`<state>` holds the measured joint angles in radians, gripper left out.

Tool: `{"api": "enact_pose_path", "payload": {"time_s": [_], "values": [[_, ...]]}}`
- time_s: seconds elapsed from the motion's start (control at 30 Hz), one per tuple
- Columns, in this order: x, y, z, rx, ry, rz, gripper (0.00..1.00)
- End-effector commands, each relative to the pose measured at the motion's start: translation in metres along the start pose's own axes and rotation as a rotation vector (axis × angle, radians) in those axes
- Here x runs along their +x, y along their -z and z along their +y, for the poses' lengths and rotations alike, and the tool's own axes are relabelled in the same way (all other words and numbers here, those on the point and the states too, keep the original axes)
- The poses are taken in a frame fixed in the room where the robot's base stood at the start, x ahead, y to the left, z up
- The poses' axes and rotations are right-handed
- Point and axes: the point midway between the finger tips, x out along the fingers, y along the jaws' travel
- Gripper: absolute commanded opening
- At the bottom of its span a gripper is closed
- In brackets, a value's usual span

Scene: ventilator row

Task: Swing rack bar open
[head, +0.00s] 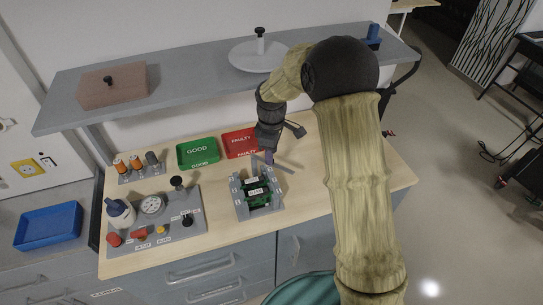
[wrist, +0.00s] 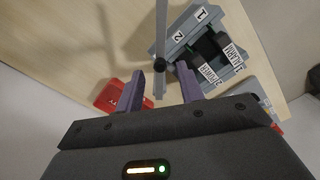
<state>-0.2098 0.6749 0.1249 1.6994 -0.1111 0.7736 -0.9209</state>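The grey rack (head: 257,197) stands on the wooden worktop, with dark and green modules in its slots. In the wrist view the rack (wrist: 222,22) is at the upper right, with slot labels 1 and 2. The rack's thin grey bar (wrist: 161,30) runs alongside it and carries a dark knob (wrist: 160,65). In the head view the bar (head: 286,169) juts out behind the rack, partly hidden by my gripper. My gripper (wrist: 162,80) is open, its two purple fingers on either side of the bar near the knob. I cannot tell whether they touch it.
A green GOOD tray (head: 198,153) and a red FAULTY tray (head: 240,143) lie behind the rack. A grey control panel (head: 160,225) with knobs and a gauge is to the left. A grey shelf (head: 190,85) hangs over the back. Worktop right of the rack is clear.

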Motion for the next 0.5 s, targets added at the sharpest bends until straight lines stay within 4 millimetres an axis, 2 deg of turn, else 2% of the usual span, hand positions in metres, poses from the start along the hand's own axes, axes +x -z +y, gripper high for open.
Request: {"api": "enact_pose_path", "payload": {"time_s": [0.23, 0.37, 0.5], "values": [[-0.040, 0.000, 0.001, 0.000, -0.004, 0.003, 0.38], [-0.051, 0.000, 0.001, 0.000, -0.002, 0.002, 0.38], [-0.054, 0.000, 0.000, 0.000, -0.001, 0.001, 0.38]]}}
